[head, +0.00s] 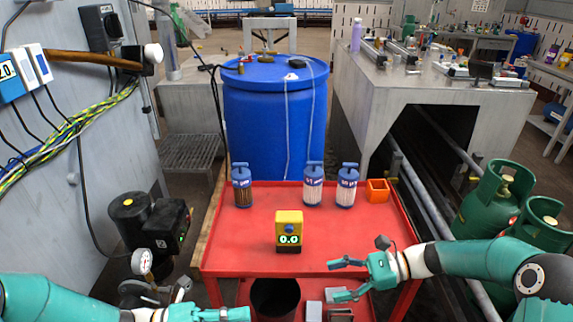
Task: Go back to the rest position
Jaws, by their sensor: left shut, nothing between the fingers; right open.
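My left gripper (236,314) is at the bottom edge of the head view, left of centre. It is shut and empty, in front of the red table (240,255). My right gripper (342,280) is open and empty at the table's front right edge, its fingers pointing left. A yellow device with a 0.0 display (289,228) stands in the middle of the table. Three blue-capped cylinders stand along the back: one with brown contents (242,188) at left, and two pale ones (313,186) (346,187) right of centre. An orange box (377,190) stands at the back right corner.
A blue barrel (270,125) stands behind the table. A grey metal bench (390,90) is at the back right and green gas bottles (490,195) stand at right. A black pump with a gauge (150,225) is at left. The table's front half is mostly clear.

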